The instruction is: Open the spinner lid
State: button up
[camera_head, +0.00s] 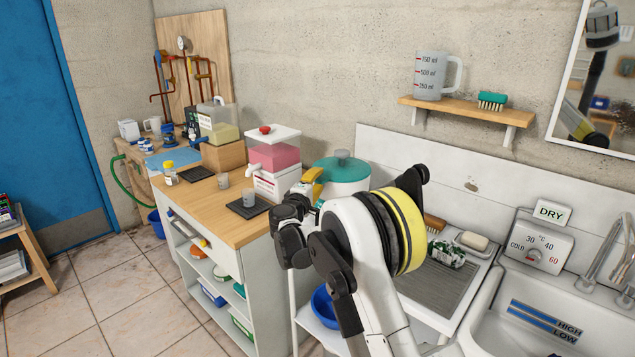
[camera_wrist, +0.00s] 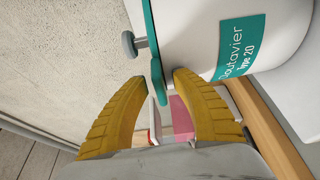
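The spinner is a white drum with a teal lid (camera_head: 342,168) and a raised knob (camera_head: 342,154), behind my gripper in the head view. The lid looks closed on the drum. In the sideways wrist view, the lid's teal rim (camera_wrist: 150,22) runs down to a teal tab (camera_wrist: 156,78), with a grey knob (camera_wrist: 130,44) to the left. The white drum (camera_wrist: 189,35) carries a teal label. My gripper (camera_wrist: 162,80) is open, its yellow fingers on either side of the tab's lower end. I cannot tell whether they touch it. In the head view, my gripper (camera_head: 312,183) is partly hidden by my arm.
A dispenser with pink liquid (camera_head: 273,158) stands left of the spinner on the wooden counter (camera_head: 215,207). A grey cup (camera_head: 249,197) sits on a dark tray near it. A sink (camera_head: 535,310) and a ribbed draining area (camera_head: 440,283) lie to the right.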

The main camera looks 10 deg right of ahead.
grip_shut()
